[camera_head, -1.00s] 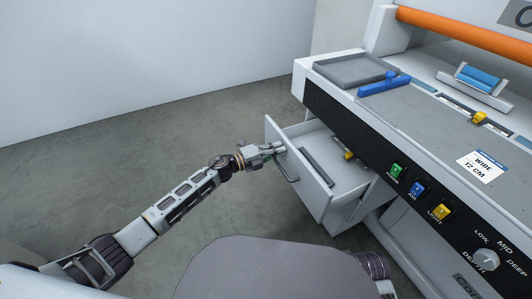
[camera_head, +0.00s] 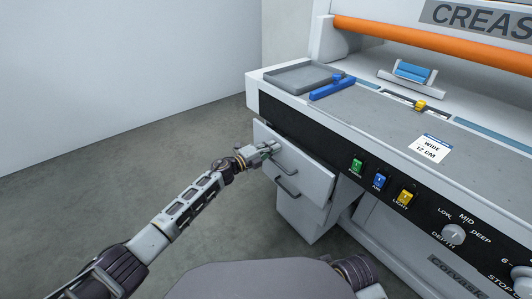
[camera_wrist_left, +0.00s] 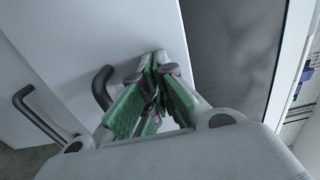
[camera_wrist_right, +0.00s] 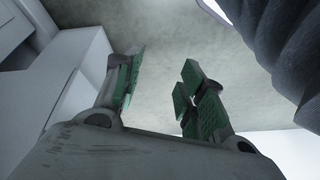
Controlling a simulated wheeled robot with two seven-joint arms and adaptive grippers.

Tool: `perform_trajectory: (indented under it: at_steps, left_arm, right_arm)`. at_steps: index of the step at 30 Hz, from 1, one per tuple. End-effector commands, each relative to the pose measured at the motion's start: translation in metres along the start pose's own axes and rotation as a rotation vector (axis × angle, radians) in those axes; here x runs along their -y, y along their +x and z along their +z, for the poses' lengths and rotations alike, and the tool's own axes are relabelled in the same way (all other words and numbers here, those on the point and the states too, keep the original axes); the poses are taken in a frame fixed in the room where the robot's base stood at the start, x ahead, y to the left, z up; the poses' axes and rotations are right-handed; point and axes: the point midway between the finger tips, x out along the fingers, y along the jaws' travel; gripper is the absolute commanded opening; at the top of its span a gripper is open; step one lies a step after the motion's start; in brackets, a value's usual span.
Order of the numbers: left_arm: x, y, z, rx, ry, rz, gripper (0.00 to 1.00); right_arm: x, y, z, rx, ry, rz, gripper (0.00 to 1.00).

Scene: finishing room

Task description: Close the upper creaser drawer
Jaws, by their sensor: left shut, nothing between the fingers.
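The upper creaser drawer (camera_head: 308,174) has a plain light grey front under the black control panel, and its inside does not show in the head view. In the left wrist view the shut fingers (camera_wrist_left: 155,75) are close to the drawer front (camera_wrist_left: 130,25), beside a dark handle (camera_wrist_left: 101,88); contact is hard to tell. My right gripper (camera_wrist_right: 158,85) is open and empty, away from the drawer.
A second dark handle (camera_wrist_left: 38,115) shows below the first. The creaser's top carries a grey tray (camera_head: 295,78), a blue tool (camera_head: 332,88) and a label (camera_head: 430,149). Coloured switches (camera_head: 380,182) and a depth knob (camera_head: 453,235) are on the panel. Floor at left is clear.

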Motion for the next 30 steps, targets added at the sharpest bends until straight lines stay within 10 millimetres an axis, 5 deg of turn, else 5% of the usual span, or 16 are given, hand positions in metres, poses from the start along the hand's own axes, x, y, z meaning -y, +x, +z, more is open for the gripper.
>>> perform_trajectory:
  at_steps: [13,30]
  left_arm:
    - [-0.001,0.045,-0.001,-0.001,0.000,-0.001,0.00]
    - [0.003,0.052,0.000,0.002,0.001,-0.004,0.00]
  right_arm:
    - [0.005,0.045,0.004,-0.076,0.021,-0.043,0.40]
    - [0.006,0.051,0.005,-0.090,0.026,-0.050,0.40]
